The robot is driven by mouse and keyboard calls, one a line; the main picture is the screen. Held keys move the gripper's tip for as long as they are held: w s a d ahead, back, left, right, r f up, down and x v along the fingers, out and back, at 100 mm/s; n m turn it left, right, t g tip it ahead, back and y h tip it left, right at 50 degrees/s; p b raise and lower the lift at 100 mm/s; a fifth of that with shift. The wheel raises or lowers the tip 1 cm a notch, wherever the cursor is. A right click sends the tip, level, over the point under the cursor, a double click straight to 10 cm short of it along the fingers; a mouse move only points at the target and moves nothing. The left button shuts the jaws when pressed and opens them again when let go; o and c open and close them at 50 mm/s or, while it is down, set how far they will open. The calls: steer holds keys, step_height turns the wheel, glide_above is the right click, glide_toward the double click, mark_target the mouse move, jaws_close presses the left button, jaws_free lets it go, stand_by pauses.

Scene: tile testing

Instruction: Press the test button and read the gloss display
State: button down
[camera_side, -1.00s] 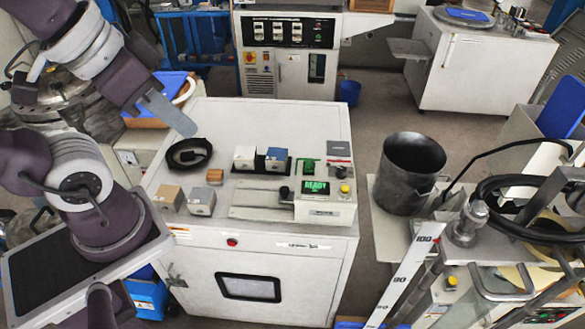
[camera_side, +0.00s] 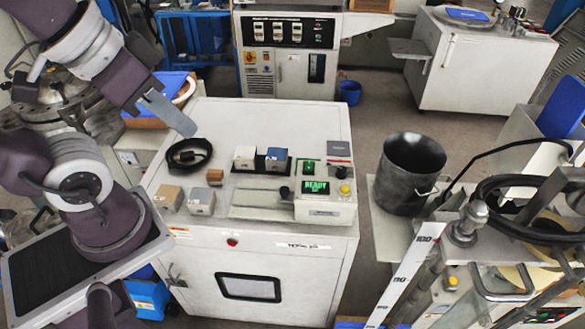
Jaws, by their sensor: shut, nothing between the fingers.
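The gloss tester (camera_side: 325,212) is a pale box at the right front of the white cabinet top. I cannot read a label that marks the test button. My gripper (camera_side: 188,129) is shut and empty, held at the upper left of the cabinet top, well apart from the tester. Its grey fingers point down and right.
A black ring-shaped dish (camera_side: 189,154), a white block (camera_side: 245,156), a blue block (camera_side: 276,158) and small tan and grey blocks (camera_side: 201,201) stand on the cabinet top (camera_side: 250,118). A dark metal pot (camera_side: 408,175) stands to the right. The cabinet's back area is clear.

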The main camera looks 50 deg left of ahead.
steer(key=m+t+h, duration=0.1)
steer(key=m+t, duration=0.2)
steer(key=m, duration=0.8)
glide_above(341, 193)
step_height(341, 193, down, 17)
steer(key=shift+r, duration=0.2)
steer(key=shift+f, duration=0.1)
steer(key=shift+f, duration=4.3)
steer(key=shift+f, duration=0.4)
